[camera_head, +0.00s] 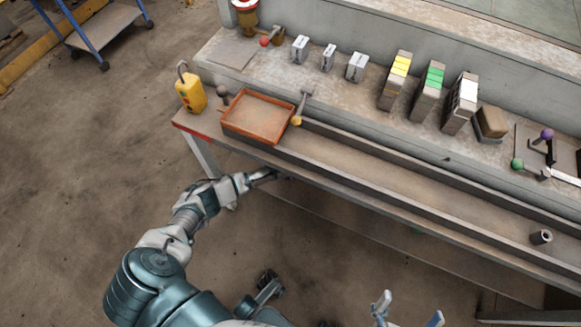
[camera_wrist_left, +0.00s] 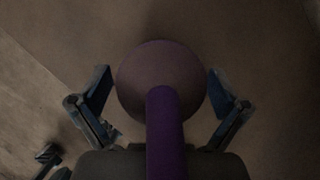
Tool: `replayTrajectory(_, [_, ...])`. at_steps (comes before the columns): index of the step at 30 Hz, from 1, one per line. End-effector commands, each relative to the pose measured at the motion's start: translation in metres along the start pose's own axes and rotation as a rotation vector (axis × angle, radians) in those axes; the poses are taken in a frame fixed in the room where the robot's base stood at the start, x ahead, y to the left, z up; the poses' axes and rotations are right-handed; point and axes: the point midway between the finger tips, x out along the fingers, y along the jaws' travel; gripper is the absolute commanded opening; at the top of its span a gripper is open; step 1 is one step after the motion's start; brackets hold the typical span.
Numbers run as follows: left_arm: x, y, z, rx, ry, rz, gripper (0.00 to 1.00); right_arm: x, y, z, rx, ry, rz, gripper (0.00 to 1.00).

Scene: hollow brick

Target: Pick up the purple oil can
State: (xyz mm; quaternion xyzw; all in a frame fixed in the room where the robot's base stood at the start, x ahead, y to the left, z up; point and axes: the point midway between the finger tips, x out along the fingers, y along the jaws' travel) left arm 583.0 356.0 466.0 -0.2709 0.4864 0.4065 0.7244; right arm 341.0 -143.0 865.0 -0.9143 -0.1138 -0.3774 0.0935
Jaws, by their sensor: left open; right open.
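My left gripper (camera_wrist_left: 160,72) is open, with one finger on each side of the can's round body. Dark gaps show beside the body, and I cannot tell if either finger touches it. In the head view my left arm reaches to the front edge of the bench, and I cannot make out the can there. My right gripper (camera_head: 408,309) is open and empty at the bottom edge of the head view.
The long bench (camera_head: 350,170) carries an orange tray (camera_head: 257,117), a yellow control box (camera_head: 190,91), several blocks and levers, and a small hollow cylinder (camera_head: 540,237). A purple knob (camera_head: 546,134) tops a lever at right. A blue-framed cart (camera_head: 103,27) stands back left. Floor is clear at left.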

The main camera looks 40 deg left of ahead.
Motion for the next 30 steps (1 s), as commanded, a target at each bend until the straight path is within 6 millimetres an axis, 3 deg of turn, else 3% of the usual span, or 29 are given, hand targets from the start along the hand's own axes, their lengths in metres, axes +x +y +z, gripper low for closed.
replayTrajectory(5, [-0.001, -0.001, 0.001, 0.000, -0.002, -0.001, 0.99, 0.001, 0.000, -0.001, 0.001, 0.003, 0.000, 1.00])
replayTrajectory(6, [-0.002, -0.001, 0.001, 0.000, -0.002, -0.001, 0.94, 0.001, 0.001, -0.001, 0.001, 0.003, 0.001, 1.00])
replayTrajectory(12, [-0.001, -0.001, 0.000, 0.000, -0.001, -0.001, 0.44, 0.002, 0.001, 0.002, 0.000, -0.001, 0.000, 1.00])
replayTrajectory(15, [-0.001, -0.001, 0.000, 0.000, -0.001, -0.001, 0.24, 0.002, 0.001, 0.002, 0.000, -0.001, 0.000, 1.00])
replayTrajectory(25, [-0.003, -0.001, 0.002, -0.001, -0.001, -0.001, 0.24, 0.003, 0.000, 0.002, 0.000, -0.008, -0.001, 1.00])
replayTrajectory(30, [-0.014, -0.001, 0.007, -0.002, -0.003, -0.004, 0.24, 0.004, 0.001, 0.013, -0.008, -0.103, 0.001, 1.00])
